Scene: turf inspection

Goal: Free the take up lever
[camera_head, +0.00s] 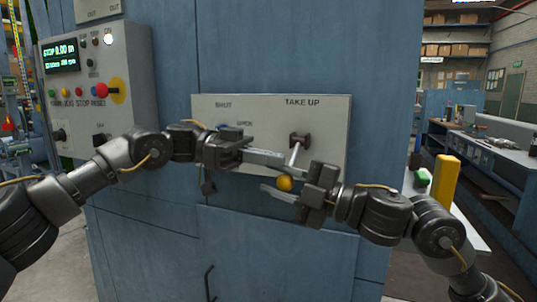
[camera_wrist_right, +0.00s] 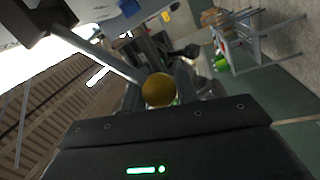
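The take-up lever is a pale rod from a dark pivot (camera_head: 300,139) under the TAKE UP label, slanting down to a yellow ball knob (camera_head: 285,184). In the right wrist view the knob (camera_wrist_right: 158,90) is just ahead of the palm, with the rod (camera_wrist_right: 105,58) running up left. My right gripper (camera_head: 282,186) reaches in from the right and looks open around the knob; one finger passes just below it. I cannot see a grip on it. My left gripper (camera_head: 285,160) points right across the panel, its fingers just above the knob near the rod. Its finger gap is unclear.
The light panel (camera_head: 340,113) is on a blue cabinet (camera_head: 275,55). A button box (camera_head: 85,75) is left. A yellow block (camera_head: 446,181) stands right.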

